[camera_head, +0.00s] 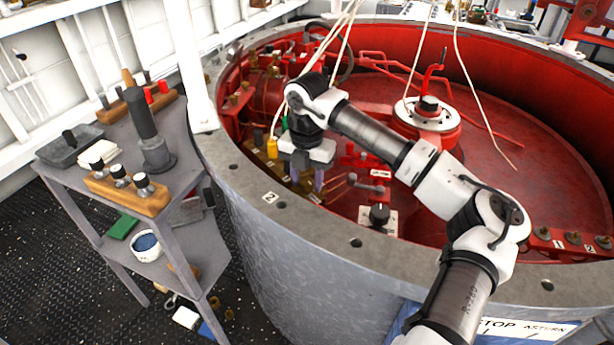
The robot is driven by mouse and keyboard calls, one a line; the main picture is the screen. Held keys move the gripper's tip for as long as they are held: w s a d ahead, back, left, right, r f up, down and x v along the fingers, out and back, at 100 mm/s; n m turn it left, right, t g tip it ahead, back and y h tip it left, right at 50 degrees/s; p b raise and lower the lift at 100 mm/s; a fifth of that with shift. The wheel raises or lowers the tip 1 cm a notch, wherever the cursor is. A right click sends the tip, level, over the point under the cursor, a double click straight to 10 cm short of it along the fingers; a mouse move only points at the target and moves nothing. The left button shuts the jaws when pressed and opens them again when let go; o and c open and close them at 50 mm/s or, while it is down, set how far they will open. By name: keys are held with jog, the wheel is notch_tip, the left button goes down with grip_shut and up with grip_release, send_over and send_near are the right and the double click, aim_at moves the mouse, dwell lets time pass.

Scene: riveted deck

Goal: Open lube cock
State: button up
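My gripper (307,181) hangs fingers down inside the near left rim of the round red well. Its two fingers look apart, with no object seen between them. I cannot tell for sure which fitting is the lube cock. A yellow-capped fitting (272,148) stands just left of my gripper, with a green-topped one (284,123) partly hidden behind it. A grey lever (366,186) lies right of my gripper, under a small white nameplate (381,174). A black knob (379,214) on a pale plate is further right and nearer the rim. My gripper hides what lies directly below it.
A broad grey rim (320,222), with holes and a "2" plate, surrounds the well. Pale ropes (410,75) hang over it. A capped column (428,112) stands inside. A grey stand (70,176) with tools and a wooden block (128,193) is at left.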

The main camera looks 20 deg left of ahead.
jog(key=shift+c, duration=0.2)
jog(key=c, duration=0.6)
jog(key=shift+c, duration=0.2)
jog(key=shift+n+b, duration=0.3)
jog(key=shift+f+n+b, duration=0.1)
jog(key=shift+n+b, duration=0.5)
jog(key=shift+n, duration=0.4)
jog(key=n+b, duration=0.2)
jog(key=n, duration=0.2)
jog(key=shift+n, duration=0.3)
jog(key=n, duration=0.5)
jog(key=shift+b, duration=0.4)
jog(key=n, duration=0.5)
jog(key=shift+n, duration=0.3)
